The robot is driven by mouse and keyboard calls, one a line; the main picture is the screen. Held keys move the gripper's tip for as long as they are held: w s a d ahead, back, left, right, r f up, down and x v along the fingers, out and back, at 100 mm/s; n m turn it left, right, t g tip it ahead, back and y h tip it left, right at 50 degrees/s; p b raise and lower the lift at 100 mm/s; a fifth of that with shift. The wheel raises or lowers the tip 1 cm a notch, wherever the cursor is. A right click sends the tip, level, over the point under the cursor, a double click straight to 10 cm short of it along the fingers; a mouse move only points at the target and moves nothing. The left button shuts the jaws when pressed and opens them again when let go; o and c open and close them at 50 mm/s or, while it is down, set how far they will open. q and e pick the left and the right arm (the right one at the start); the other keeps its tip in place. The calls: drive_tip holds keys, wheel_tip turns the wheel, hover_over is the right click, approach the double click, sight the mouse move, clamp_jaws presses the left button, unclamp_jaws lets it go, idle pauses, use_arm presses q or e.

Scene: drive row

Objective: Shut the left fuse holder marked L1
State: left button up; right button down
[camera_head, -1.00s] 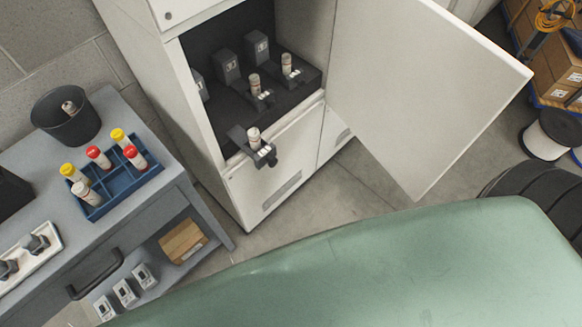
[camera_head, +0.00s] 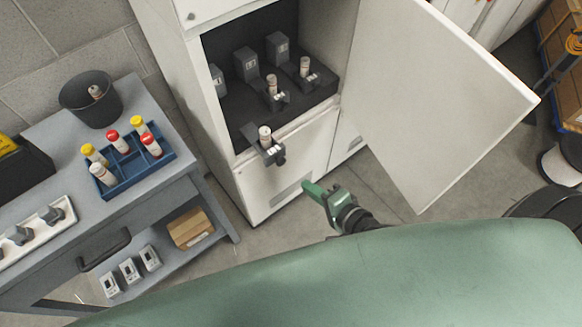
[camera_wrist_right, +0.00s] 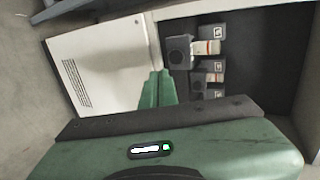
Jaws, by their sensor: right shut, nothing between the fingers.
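In the head view, several dark fuse-holder parts stand in the open cabinet (camera_head: 290,160). The left holder's open carrier (camera_head: 270,152) sticks out past the cabinet's front edge with a pale fuse (camera_head: 265,134) upright in it. Two more open carriers with fuses, the middle one (camera_head: 277,99) and the right one (camera_head: 309,78), lie further back. The markings are too small to read. My right gripper (camera_head: 312,189) is shut and empty, below and right of the left carrier, apart from it. In the right wrist view its green fingers (camera_wrist_right: 157,84) point toward a dark carrier (camera_wrist_right: 179,52). My left gripper is out of view.
The cabinet door (camera_head: 440,100) stands wide open on the right. A grey bench (camera_head: 60,135) on the left bears a black bin (camera_head: 91,108) and a blue tray (camera_head: 158,175) of capped fuses. Floor shows between bench and door.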

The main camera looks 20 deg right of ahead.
sight(283, 164)
drive_tip(key=w+a+f+p, duration=0.1)
drive_tip(key=w+a, duration=0.2)
drive_tip(key=w, duration=0.4)
drive_tip(key=shift+w+f+p, duration=0.25)
drive_tip(key=shift+w+p, duration=0.05)
drive_tip(key=shift+p, duration=0.1)
drive_tip(key=shift+w, duration=0.1)
drive_tip(key=shift+w, duration=0.2)
drive_tip(key=w+a, duration=0.1)
drive_tip(key=w, duration=0.3)
drive_tip(key=w+a, duration=0.2)
drive_tip(key=w, duration=0.3)
drive_tip(key=w+a, duration=0.2)
drive_tip(key=w, duration=0.2)
drive_tip(key=shift+w, duration=0.3)
drive_tip(key=shift+r, duration=0.15)
drive_tip(key=shift+r, duration=0.1)
